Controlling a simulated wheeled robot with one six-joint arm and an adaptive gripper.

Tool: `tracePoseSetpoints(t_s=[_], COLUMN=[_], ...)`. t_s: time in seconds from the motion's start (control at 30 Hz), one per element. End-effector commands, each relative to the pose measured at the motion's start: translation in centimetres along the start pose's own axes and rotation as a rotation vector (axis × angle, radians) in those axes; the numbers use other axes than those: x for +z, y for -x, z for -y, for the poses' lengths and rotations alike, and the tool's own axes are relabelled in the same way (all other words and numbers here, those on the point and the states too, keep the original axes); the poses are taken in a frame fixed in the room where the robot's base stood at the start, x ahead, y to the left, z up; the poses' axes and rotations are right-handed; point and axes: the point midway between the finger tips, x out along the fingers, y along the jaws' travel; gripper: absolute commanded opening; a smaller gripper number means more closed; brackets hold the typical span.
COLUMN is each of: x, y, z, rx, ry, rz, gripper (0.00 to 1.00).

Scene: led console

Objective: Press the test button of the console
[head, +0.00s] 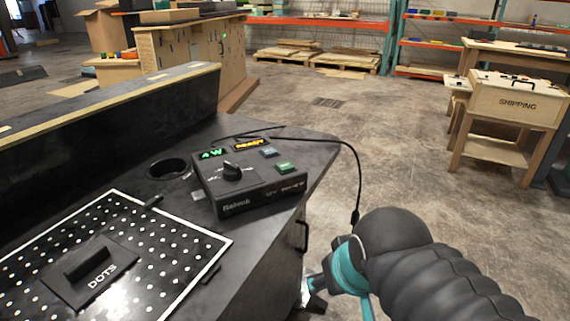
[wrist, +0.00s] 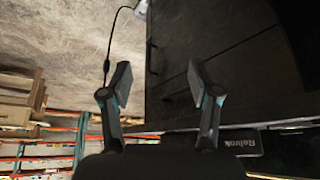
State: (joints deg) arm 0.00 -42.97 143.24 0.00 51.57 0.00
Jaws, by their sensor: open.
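The console (head: 262,196) is a dark box on the black tabletop (head: 300,153). It has a lit green "4 W" display (head: 212,154), an orange display (head: 249,144) that seems to read "READY", and a black knob (head: 232,171). A grey-blue button (head: 269,152) and a green button (head: 285,167) sit on its right side; I cannot read which is the test button. My gripper (head: 313,290) is low beside the table's right edge, apart from the console. In the wrist view my gripper (wrist: 158,85) is open and empty, with the console's front (wrist: 243,144) at lower right.
A black cable (head: 345,150) runs from behind the console over the table edge. A dotted board (head: 140,225) with a handled "DOTS" block (head: 90,268) lies at left. A round hole (head: 168,168) is beside the console. A raised ledge (head: 120,110) backs the table. Open floor lies right.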

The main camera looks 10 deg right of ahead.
Motion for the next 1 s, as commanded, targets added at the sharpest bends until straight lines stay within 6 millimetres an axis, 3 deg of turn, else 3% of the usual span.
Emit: tracePoseSetpoints(t_s=[0.03,0.2,0.23,1.0], x=[0.0,0.0,0.0,0.0], y=[0.0,0.0,0.0,0.0], z=[0.0,0.0,0.0,0.0], rx=[0.0,0.0,0.0,0.0], ry=[0.0,0.0,0.0,0.0], rz=[0.0,0.0,0.0,0.0], gripper=[0.44,0.02,0.0,0.0])
